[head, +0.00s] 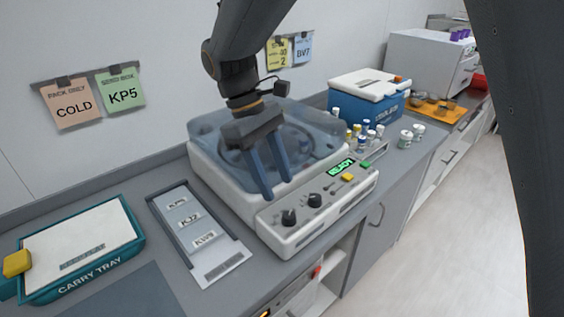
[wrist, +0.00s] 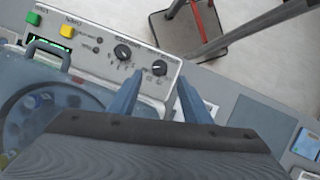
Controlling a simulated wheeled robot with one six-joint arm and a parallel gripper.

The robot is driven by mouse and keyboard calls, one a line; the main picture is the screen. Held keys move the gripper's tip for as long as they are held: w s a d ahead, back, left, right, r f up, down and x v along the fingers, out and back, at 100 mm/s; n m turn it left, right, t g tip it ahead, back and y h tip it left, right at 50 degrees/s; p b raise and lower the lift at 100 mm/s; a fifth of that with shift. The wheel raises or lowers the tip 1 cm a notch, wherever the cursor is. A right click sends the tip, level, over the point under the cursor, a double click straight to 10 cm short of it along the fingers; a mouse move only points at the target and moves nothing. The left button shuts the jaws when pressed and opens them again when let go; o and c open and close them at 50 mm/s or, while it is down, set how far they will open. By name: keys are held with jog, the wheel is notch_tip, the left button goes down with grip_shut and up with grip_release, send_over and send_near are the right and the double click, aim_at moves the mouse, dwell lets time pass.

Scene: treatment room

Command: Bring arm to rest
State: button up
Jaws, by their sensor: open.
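My gripper (head: 267,178) hangs from my arm above the front of a white centrifuge-like machine (head: 205,172). Its two blue fingers are apart with nothing between them. The machine's clear lid (head: 312,128) is down, and its small display (head: 341,168) reads READY. In the wrist view my gripper (wrist: 160,98) points past the machine's control panel (wrist: 100,50), with its knobs below the green and yellow buttons' side. I cannot tell how far the fingertips are from the panel.
A teal carry tray (head: 133,243) with a white top and a labelled grey rack (head: 215,270) lie left of the machine. Several small vials (head: 405,139) and a blue-and-white box (head: 385,105) stand to the right. A stool-like base (wrist: 188,22) is on the floor.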

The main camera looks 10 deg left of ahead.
jog(key=shift+d, duration=0.1)
jog(key=s+d+f+m+t+y, duration=0.1)
jog(key=d+m, duration=0.3)
jog(key=d, duration=0.5)
jog(key=s+d+f+m+t+y, duration=0.1)
jog(key=d+f+m, duration=0.3)
jog(key=d, duration=0.5)
jog(key=s+d+f+m+t+y+b, duration=0.1)
jog(key=s+d+f+m+y, duration=0.1)
jog(key=d, duration=0.7)
jog(key=f+m, duration=0.1)
jog(key=m, duration=0.1)
jog(key=shift+s+d+f+m, duration=0.15)
jog(key=shift+s+d+m, duration=0.15)
jog(key=shift+m, duration=0.1)
